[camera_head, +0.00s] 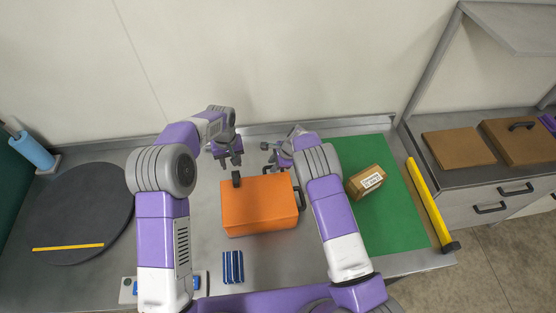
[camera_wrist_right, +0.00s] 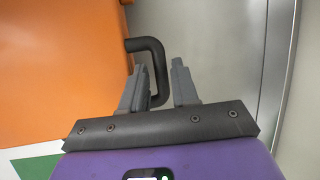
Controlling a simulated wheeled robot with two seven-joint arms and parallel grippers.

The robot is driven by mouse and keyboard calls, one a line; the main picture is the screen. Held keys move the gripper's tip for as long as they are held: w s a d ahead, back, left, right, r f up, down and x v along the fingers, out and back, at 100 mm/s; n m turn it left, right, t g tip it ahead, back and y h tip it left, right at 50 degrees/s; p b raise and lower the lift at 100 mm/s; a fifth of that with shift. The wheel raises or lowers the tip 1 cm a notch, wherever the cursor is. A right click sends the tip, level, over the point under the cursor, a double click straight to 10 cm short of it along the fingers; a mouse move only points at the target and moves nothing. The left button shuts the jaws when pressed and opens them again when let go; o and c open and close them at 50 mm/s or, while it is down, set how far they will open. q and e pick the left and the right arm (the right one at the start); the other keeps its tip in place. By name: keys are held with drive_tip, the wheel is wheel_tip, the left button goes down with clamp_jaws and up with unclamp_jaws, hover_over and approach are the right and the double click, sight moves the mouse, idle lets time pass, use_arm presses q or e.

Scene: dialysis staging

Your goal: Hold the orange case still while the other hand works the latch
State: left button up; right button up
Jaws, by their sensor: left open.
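The orange case (camera_head: 258,207) sits on the steel bench in the middle of the head view. A black latch-like piece (camera_head: 236,179) stands at its far left edge. A black handle (camera_head: 299,197) is on its right side. My left gripper (camera_head: 230,162) is open and empty, just beyond the black piece and apart from it. My right gripper (camera_head: 269,157) is near the case's far right corner. In the right wrist view, the orange case (camera_wrist_right: 60,70) fills the left, and a black bent bar (camera_wrist_right: 158,65) shows between the parted fingers (camera_wrist_right: 158,88); contact is not clear.
A dark round mat (camera_head: 80,215) with a yellow strip lies at left. A small brown box (camera_head: 366,182) stands on a green mat (camera_head: 400,225) at right, beside a yellow bar (camera_head: 432,205). Blue striped items (camera_head: 232,267) lie in front of the case.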

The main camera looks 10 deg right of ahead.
drive_tip(key=shift+a+f, duration=0.1)
drive_tip(key=shift+f, duration=0.25)
clamp_jaws()
idle(0.9)
use_arm(q)
drive_tip(key=shift+a, duration=0.15)
drive_tip(key=c, duration=0.3)
drive_tip(key=shift+a+n, duration=0.4)
drive_tip(key=shift+n, duration=0.3)
drive_tip(key=shift+c, duration=1.4)
drive_tip(key=a+n+h, duration=0.1)
drive_tip(key=a+n, duration=0.2)
drive_tip(key=n, duration=0.1)
drive_tip(key=a+n+h, duration=0.1)
drive_tip(key=a+n, duration=0.2)
drive_tip(key=n, duration=0.2)
drive_tip(key=a+n+h, duration=0.1)
drive_tip(key=a+n, duration=0.2)
drive_tip(key=n, duration=0.1)
drive_tip(key=shift+s+r+h, duration=0.2)
drive_tip(key=shift+s+h, duration=0.05)
drive_tip(key=shift+h, duration=0.15)
clamp_jaws()
drive_tip(key=shift+a+r+n+h, duration=0.1)
drive_tip(key=shift+a+n+h, duration=0.35)
drive_tip(key=shift+n, duration=0.85)
